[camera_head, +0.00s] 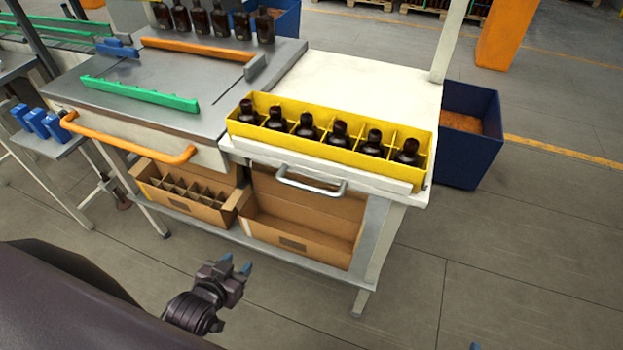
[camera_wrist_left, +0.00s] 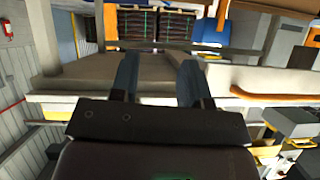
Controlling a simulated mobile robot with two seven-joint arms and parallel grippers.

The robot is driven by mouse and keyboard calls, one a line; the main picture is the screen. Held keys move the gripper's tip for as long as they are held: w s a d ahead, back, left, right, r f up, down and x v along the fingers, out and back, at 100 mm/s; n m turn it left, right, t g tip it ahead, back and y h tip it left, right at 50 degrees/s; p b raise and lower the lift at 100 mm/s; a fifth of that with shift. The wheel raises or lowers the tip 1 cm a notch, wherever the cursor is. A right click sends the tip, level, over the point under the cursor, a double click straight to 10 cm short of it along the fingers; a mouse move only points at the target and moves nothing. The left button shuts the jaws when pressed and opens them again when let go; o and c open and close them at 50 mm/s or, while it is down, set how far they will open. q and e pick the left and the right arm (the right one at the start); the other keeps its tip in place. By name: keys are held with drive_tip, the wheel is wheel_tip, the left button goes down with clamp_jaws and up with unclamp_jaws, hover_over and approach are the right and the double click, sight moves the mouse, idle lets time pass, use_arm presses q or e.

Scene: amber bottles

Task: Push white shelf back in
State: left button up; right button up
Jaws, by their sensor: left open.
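The white shelf (camera_head: 236,150) with a grey bar handle (camera_head: 310,183) sticks out at the front of the white table. A yellow crate (camera_head: 290,149) with several dark amber bottles in its compartments stands on it. My left gripper (camera_head: 236,266) is open and empty, low in front of the table, apart from the shelf and its handle. Its two blue fingertips also show in the left wrist view (camera_wrist_left: 158,80), spread apart.
Two cardboard boxes, one with dividers (camera_head: 180,208) and one empty (camera_head: 300,243), sit on the lower shelf. An orange handle (camera_head: 125,145) juts out at left. A blue bin (camera_head: 480,165) stands right of the table. The floor in front is clear.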

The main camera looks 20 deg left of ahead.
use_arm(q)
drive_tip(key=w+d+m+t+h+b, duration=0.1)
drive_tip(key=w+d+t+h+b, duration=0.1)
drive_tip(key=w+b, duration=0.25)
drive_tip(key=n+t+h+b, duration=0.35)
drive_tip(key=n+h, duration=0.25)
drive_tip(key=n, duration=0.8)
approach(309, 186)
drive_tip(key=shift+t, duration=0.35)
drive_tip(key=x, duration=0.3)
drive_tip(key=f+p+x, duration=0.1)
drive_tip(key=x, duration=0.5)
drive_tip(key=shift+w+d+f+p, duration=0.1)
drive_tip(key=shift+w+d+p, duration=0.15)
drive_tip(key=shift+w+p, duration=0.15)
drive_tip(key=shift+w, duration=0.15)
use_arm(e)
wheel_tip(309, 186, down, 8)
drive_tip(key=shift+r, duration=0.25)
drive_tip(key=shift+s, duration=0.1)
